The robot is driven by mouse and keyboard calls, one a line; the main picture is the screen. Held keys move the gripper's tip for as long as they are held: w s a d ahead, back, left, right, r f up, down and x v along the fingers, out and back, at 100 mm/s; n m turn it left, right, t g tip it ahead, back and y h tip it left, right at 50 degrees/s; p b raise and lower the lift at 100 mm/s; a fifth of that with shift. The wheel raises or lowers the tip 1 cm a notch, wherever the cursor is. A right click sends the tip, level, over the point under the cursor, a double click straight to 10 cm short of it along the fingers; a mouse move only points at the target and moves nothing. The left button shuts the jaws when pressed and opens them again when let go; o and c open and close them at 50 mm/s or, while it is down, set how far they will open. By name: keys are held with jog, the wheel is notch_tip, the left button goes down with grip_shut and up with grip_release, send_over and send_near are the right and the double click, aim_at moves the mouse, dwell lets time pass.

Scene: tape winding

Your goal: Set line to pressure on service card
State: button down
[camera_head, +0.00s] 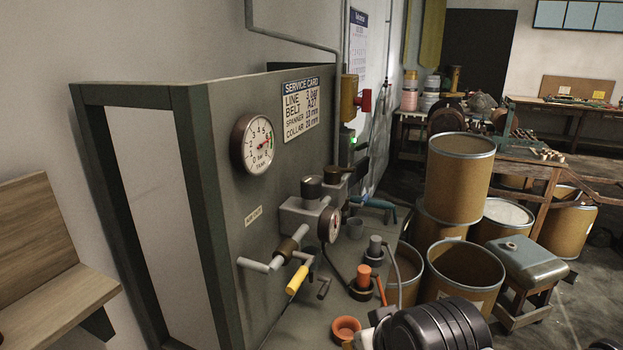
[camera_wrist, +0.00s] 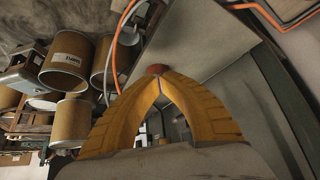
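The service card (camera_head: 301,107) is on the grey-green panel; its top line appears to read "LINE 3 bar". A large round gauge marked "bar" and "TANK" (camera_head: 257,145) sits left of it.
An orange cup (camera_head: 346,329) and a black ribbed body (camera_head: 433,326) are at the bottom. Brown drums (camera_head: 458,180) crowd the right. A wooden bench (camera_head: 45,265) is at left. An orange hose (camera_wrist: 119,50) runs near the gripper in the wrist view.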

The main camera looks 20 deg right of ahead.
jog(key=c, duration=1.7)
grip_release()
jog(key=o, duration=0.7)
notch_tip(320, 180, up, 3)
jog(key=p, duration=0.2)
jog(key=shift+f+p, duration=0.15)
jog(key=shift+p, duration=0.2)
notch_tip(320, 180, up, 34)
jog(key=w+f+p, duration=0.1)
jog(key=w+p, duration=0.1)
jog(key=p, duration=3.1)
jog(key=g+p, duration=0.1)
jog(key=g, duration=0.2)
send_near(311, 180)
jog(key=shift+m, duration=0.3)
jog(key=x, duration=1.1)
